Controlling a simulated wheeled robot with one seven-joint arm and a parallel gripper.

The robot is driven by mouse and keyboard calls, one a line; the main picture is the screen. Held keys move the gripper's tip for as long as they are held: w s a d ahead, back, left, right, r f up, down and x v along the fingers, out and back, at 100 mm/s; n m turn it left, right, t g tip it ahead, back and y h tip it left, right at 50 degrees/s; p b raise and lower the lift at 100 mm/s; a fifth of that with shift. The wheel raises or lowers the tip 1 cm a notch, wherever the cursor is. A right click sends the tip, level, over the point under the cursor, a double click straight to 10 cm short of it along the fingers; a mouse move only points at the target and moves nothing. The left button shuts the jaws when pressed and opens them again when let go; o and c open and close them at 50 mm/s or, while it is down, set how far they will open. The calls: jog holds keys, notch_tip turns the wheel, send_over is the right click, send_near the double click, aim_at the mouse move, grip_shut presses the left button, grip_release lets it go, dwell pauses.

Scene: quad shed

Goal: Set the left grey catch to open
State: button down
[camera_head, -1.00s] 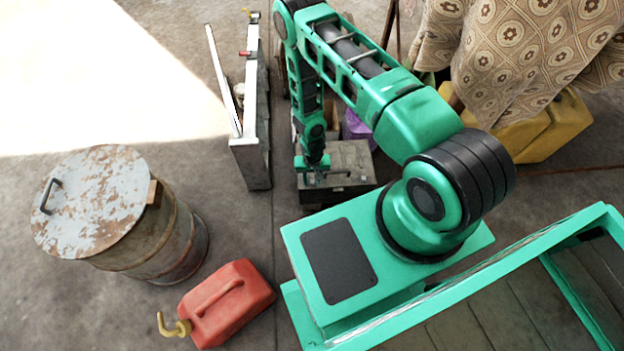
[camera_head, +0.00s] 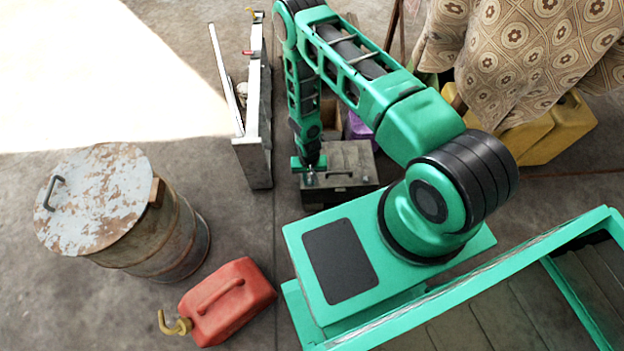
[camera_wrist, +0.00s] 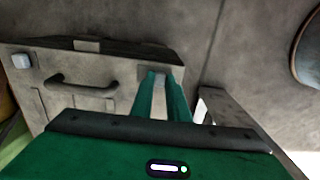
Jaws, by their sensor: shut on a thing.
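A grey box (camera_head: 350,160) stands on the floor below my arm. The wrist view shows the box (camera_wrist: 120,75) with a dark bar handle (camera_wrist: 85,82) and a pale grey catch (camera_wrist: 20,61) at its left end there. My gripper (camera_wrist: 158,80) is at the box's opposite end, with its green fingers closed together on a small grey part at the edge, apparently the left catch, mostly hidden between the fingers. In the head view my gripper (camera_head: 310,178) is at the box's left end. The catch's setting cannot be made out.
A grey open-topped metal case (camera_head: 256,150) stands close left of the box. A rusty barrel (camera_head: 165,235) and red fuel can (camera_head: 228,300) stand nearer left. Yellow cans (camera_head: 550,130) and a patterned cloth (camera_head: 530,50) are at right.

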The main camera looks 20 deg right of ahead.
aim_at(309, 181)
jog(key=shift+a, duration=0.2)
jog(key=c, duration=1.7)
grip_release()
notch_tip(309, 181, up, 11)
jog(key=shift+w+f, duration=0.1)
